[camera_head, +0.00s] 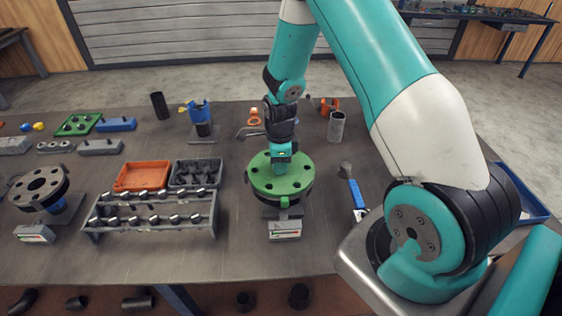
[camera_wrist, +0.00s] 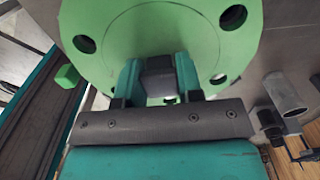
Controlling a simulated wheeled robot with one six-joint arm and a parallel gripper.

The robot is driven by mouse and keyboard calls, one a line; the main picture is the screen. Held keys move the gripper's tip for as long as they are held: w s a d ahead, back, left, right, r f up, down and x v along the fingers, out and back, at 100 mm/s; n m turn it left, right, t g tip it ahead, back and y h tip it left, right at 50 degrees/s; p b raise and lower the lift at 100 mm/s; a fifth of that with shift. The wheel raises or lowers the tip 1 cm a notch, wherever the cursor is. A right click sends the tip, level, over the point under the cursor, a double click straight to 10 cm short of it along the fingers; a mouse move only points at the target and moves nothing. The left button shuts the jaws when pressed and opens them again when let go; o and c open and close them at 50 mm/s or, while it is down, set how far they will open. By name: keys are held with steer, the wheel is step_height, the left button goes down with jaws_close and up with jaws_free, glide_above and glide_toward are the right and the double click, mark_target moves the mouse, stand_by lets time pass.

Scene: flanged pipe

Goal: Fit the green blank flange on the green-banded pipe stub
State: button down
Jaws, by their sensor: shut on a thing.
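The green blank flange (camera_head: 265,185) is a round disc with bolt holes. My gripper (camera_head: 281,160) is above its middle, pointing down. In the wrist view the flange (camera_wrist: 110,35) fills the top, and the two teal fingers of my gripper (camera_wrist: 158,72) are shut on a dark grey block at the flange's centre. The flange lies about level over a dark round flange of the pipe stub (camera_head: 291,205) on a stand. I cannot tell whether the two touch or whether their holes line up. A green mark (camera_head: 285,201) shows at the front; the stub is mostly hidden.
A rack of bolts (camera_head: 150,213), an orange tray (camera_head: 143,176) and a grey bin (camera_head: 196,172) stand left of the stub. Another dark flanged stub (camera_head: 40,187) is at far left. A blue-handled tool (camera_head: 356,193) and a grey cylinder (camera_head: 336,126) are at right.

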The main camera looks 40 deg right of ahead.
steer(key=c, duration=0.7)
jaws_free()
step_height(320, 180, up, 26)
steer(key=p, duration=0.4)
steer(key=shift+r, duration=0.25)
